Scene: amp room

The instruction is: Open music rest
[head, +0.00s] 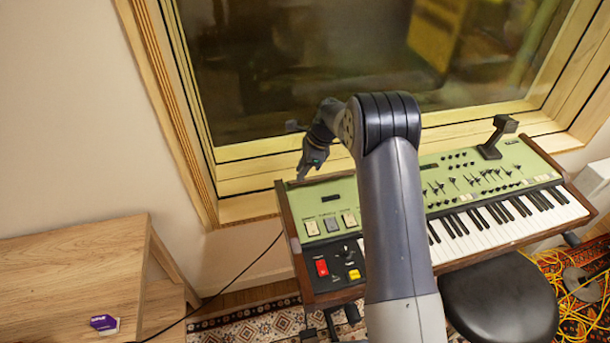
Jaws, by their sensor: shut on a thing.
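A keyboard synthesizer (445,200) with a green panel and wooden ends stands below the window. A dark bracket (492,145) stands up at its back right; it may be part of the music rest. No wide rest panel can be made out. My gripper (302,178) points down at the synthesizer's back left corner, shut on a small part there. The fingers and my arm hide what that part is. My arm also covers the middle of the panel and some keys. A small dark piece (293,125) shows behind my wrist, too small to identify.
A wooden desk (70,265) with a small purple box (104,324) stands at the left. A black stool (500,300) is in front of the keys. The window frame (240,170) is close behind. Yellow cables (580,300) lie on the rug at the right.

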